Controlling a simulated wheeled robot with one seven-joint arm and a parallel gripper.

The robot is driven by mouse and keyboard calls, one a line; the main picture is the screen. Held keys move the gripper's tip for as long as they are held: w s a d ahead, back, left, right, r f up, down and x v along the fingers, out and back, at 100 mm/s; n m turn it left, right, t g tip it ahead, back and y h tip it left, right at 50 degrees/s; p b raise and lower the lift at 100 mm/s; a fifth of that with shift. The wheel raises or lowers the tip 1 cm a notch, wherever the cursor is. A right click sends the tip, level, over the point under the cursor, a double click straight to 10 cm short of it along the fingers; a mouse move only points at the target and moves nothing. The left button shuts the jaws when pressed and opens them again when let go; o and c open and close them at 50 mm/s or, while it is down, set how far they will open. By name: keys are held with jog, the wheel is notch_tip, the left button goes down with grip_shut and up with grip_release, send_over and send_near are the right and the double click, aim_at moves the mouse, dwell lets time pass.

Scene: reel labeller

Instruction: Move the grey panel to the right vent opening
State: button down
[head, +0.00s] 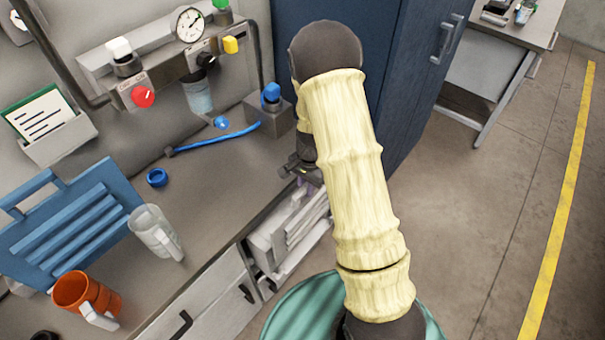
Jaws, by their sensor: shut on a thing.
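A pale grey slatted panel (291,232) shows at the bench's front right corner, just left of my cream-sleeved arm. My gripper (299,170) is small and dark and sits at the panel's upper end. It is shut on the panel there, though the grip itself is mostly hidden by shadow and my arm. The arm also covers the panel's right side. I cannot make out either vent opening or whether the panel touches the bench front.
A blue slatted panel (72,222), a clear mug (152,230) and an orange mug (82,292) stand on the bench's left. A blue hose (215,137) lies behind. A blue cabinet (405,85) stands behind my arm. The floor (480,215) at right is clear.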

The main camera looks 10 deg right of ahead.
jog(key=shift+w, duration=0.15)
jog(key=shift+r, duration=0.1)
jog(key=shift+w+f+b, duration=0.1)
jog(key=shift+f+b, duration=0.4)
jog(key=shift+f, duration=0.1)
jog(key=shift+a+f+b, duration=0.2)
jog(key=shift+f+b, duration=0.4)
jog(key=shift+d+f+b, duration=0.25)
jog(key=shift+f+b, duration=0.4)
jog(key=shift+f, duration=0.1)
jog(key=shift+s, duration=0.25)
jog(key=shift+a+f, duration=0.1)
jog(key=shift+f, duration=0.05)
